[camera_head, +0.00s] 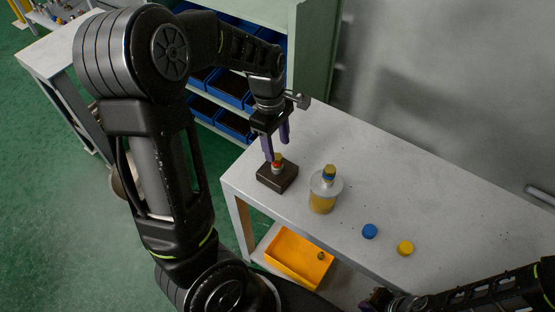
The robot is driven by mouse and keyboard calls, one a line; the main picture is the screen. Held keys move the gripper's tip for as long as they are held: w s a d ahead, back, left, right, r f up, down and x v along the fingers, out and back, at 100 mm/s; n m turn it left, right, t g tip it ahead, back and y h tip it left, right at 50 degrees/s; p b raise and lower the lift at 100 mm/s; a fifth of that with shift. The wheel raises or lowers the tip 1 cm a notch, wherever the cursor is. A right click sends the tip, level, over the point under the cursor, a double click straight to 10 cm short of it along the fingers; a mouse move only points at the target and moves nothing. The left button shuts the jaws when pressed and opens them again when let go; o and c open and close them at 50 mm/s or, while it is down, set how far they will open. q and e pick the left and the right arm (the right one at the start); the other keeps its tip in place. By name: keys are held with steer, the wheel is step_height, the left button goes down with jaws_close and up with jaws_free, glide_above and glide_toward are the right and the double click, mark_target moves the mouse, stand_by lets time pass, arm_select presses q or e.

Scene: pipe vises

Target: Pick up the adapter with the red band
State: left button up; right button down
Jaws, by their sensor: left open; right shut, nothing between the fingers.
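The adapter with the red band (278,166) stands upright on a dark block (277,180) near the left end of the grey table. It is small, with a yellowish top above the red band and a paler lower part. My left gripper (277,148) is open, its purple fingers pointing down just above and around the adapter's top; whether they touch it I cannot tell. My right gripper (374,299) is shut and empty at the bottom of the view, low at the table's front side and partly cut off.
A clear jar with yellow contents (323,199) and a blue-and-yellow top stands right of the block. A blue disc (370,231) and a yellow disc (405,248) lie further right. An orange bin (285,263) sits below the table. Shelves with blue bins (233,125) stand behind.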

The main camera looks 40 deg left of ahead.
mark_target(277, 156)
arm_select(q)
steer(key=shift+f, duration=0.15)
steer(key=f, duration=0.5)
steer(key=shift+s+d+f+p, duration=0.1)
steer(key=shift+s+d+p, duration=0.1)
steer(key=shift+d+p, duration=0.1)
steer(key=shift+c, duration=0.3)
jaws_close()
stand_by(0.5)
